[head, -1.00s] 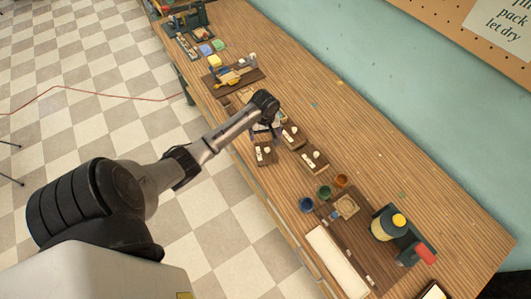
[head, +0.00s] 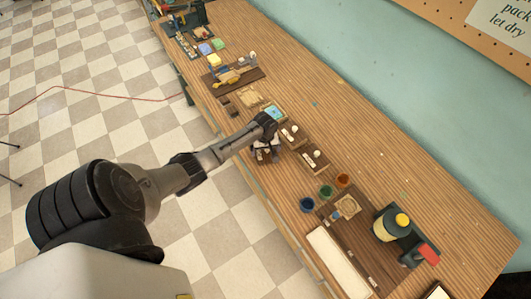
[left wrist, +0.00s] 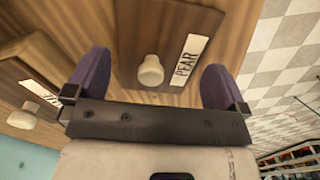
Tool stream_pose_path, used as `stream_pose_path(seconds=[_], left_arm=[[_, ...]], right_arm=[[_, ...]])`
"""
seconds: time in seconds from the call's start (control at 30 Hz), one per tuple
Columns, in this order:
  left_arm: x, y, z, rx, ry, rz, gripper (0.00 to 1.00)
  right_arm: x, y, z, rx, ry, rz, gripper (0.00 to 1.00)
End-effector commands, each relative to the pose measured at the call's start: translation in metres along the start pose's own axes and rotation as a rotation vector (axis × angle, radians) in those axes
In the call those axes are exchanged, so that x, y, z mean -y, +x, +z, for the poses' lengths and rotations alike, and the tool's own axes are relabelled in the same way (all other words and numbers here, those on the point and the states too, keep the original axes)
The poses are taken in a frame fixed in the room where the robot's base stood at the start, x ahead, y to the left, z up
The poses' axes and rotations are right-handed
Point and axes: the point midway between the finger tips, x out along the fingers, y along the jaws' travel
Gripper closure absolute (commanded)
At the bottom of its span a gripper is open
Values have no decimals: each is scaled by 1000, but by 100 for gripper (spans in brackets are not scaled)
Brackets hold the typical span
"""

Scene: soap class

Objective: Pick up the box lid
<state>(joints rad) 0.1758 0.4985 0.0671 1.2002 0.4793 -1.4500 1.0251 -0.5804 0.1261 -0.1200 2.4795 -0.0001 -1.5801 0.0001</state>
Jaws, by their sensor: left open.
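A dark wooden box lid (left wrist: 150,22) with a white knob (left wrist: 150,70) and a label reading PEAR (left wrist: 188,58) fills the middle of the left wrist view. My left gripper (left wrist: 155,80) is open, with one purple finger on each side of the knob and wide of it. Whether the fingers touch the lid cannot be told. In the head view my left gripper (head: 266,147) is over the box nearest the table's front edge and partly hides it. Two similar lidded boxes stand beside it, one behind (head: 291,135) and one to the right (head: 314,160). My right gripper is not in view.
Blue (head: 306,204), green (head: 326,191) and orange (head: 342,180) cups stand to the right by a dark board. The table's back strip is clear.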

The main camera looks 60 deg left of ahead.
Motion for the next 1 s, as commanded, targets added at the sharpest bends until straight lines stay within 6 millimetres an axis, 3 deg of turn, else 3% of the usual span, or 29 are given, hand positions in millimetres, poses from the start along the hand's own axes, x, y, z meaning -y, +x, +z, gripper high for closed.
stream_pose_path(seconds=[0.13,0.4,0.77,1.0], left_arm=[[0,10,0,0,0,0,0],[0,10,0,-1,0,0,1],[0,10,0,-1,0,1,34],[0,9,0,-1,0,1,35]], right_arm=[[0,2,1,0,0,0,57],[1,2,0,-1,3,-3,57],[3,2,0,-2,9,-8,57],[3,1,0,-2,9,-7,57]])
